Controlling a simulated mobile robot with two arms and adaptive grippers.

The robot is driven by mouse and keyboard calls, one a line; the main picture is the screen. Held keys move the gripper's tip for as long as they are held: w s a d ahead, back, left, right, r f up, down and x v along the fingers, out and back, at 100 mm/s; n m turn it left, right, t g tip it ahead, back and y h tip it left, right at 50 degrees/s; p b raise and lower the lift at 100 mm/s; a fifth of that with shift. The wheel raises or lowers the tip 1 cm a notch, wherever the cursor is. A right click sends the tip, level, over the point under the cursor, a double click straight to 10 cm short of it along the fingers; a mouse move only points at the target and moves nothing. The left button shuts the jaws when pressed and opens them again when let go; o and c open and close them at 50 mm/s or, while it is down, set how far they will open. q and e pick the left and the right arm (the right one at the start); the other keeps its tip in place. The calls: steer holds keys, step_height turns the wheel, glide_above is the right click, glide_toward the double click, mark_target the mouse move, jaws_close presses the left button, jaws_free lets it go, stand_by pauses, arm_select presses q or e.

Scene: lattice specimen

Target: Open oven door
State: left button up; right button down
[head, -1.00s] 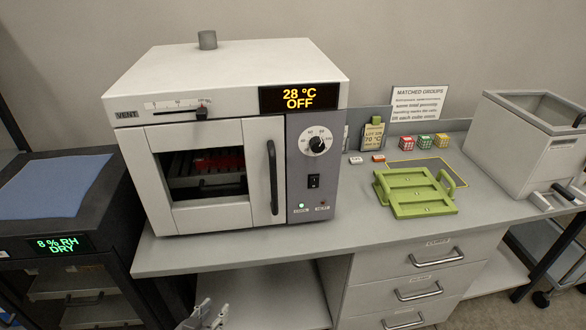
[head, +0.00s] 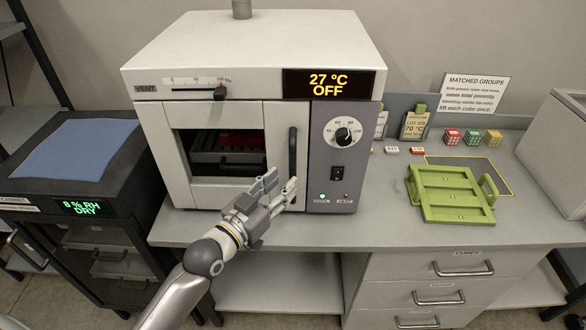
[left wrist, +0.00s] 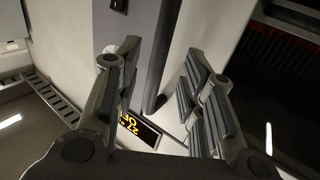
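The oven (head: 222,58) stands on the bench with its door (head: 278,135) shut. The door has a dark window and a vertical black handle (head: 292,152) along its right side. My left gripper (head: 281,184) is in front of the door's lower right, near the handle's lower end. In the left wrist view the fingers (left wrist: 160,85) are spread and empty, with the dark handle (left wrist: 160,60) showing between and beyond them. The fingers look apart from the handle. The lower end of the handle is partly behind the gripper in the head view. My right gripper is not in view.
The control panel (head: 333,185) is right of the door, its display reading 27 °C OFF. A green tray (head: 450,194) lies on the bench (head: 385,222) to the right. A dry cabinet (head: 125,165) stands at the left. Drawers (head: 440,270) are below the bench.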

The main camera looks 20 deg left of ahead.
mark_target(290, 175)
arm_select(q)
steer(key=shift+p+x, duration=0.5)
steer(key=shift+x, duration=2.2)
steer(key=shift+c, duration=0.2)
jaws_close()
